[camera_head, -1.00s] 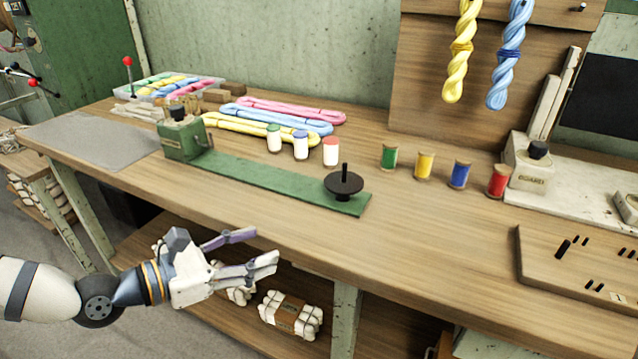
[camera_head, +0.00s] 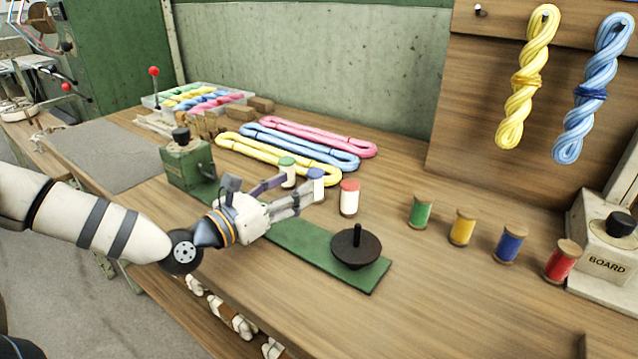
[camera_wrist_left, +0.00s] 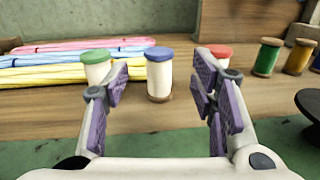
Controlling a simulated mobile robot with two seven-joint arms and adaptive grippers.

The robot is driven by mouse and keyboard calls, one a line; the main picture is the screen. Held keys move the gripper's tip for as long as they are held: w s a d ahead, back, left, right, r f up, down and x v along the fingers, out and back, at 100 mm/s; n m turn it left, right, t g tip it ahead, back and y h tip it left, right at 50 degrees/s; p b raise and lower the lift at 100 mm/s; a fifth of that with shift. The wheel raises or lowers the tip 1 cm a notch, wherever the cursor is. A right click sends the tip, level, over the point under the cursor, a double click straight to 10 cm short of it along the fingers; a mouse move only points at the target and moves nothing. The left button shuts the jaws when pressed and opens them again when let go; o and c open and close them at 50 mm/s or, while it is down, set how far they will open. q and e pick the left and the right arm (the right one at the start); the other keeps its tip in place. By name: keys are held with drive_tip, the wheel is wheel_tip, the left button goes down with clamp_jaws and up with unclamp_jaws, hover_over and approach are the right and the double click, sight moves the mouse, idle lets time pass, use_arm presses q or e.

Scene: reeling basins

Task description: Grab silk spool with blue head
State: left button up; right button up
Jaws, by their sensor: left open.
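The white silk spool with a blue head (camera_wrist_left: 159,75) stands upright on the wooden bench, between a green-headed spool (camera_head: 287,172) and a red-headed spool (camera_head: 349,198). In the head view its blue top (camera_head: 316,174) shows just past the fingertips, and its lower part is partly hidden by them. My left gripper (camera_head: 298,190) is open and empty, reaching over the green plate toward the spool. In the left wrist view the blue-headed spool stands between the two open fingers (camera_wrist_left: 160,90), a little beyond them and apart from them. My right gripper is not in view.
Coloured thread spools, including a blue one (camera_head: 510,243), stand to the right. A black disc with a peg (camera_head: 356,248) sits on the green plate (camera_head: 300,245). Yellow, blue and pink skeins (camera_head: 300,148) lie behind.

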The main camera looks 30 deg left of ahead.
sight(315, 175)
use_arm(q)
drive_tip(key=w, duration=0.2)
drive_tip(key=w+d+f+b, duration=0.1)
drive_tip(key=w, duration=0.3)
drive_tip(key=shift+w+d+f+b, duration=0.15)
drive_tip(key=shift+w+f+b, duration=0.05)
drive_tip(key=shift+w+b, duration=0.2)
drive_tip(key=shift+w+r, duration=0.15)
drive_tip(key=shift+w, duration=0.1)
drive_tip(key=shift+r, duration=0.15)
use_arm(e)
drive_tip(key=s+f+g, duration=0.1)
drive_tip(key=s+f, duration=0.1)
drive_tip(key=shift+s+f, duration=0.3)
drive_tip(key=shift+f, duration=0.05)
use_arm(q)
drive_tip(key=c, duration=1.2)
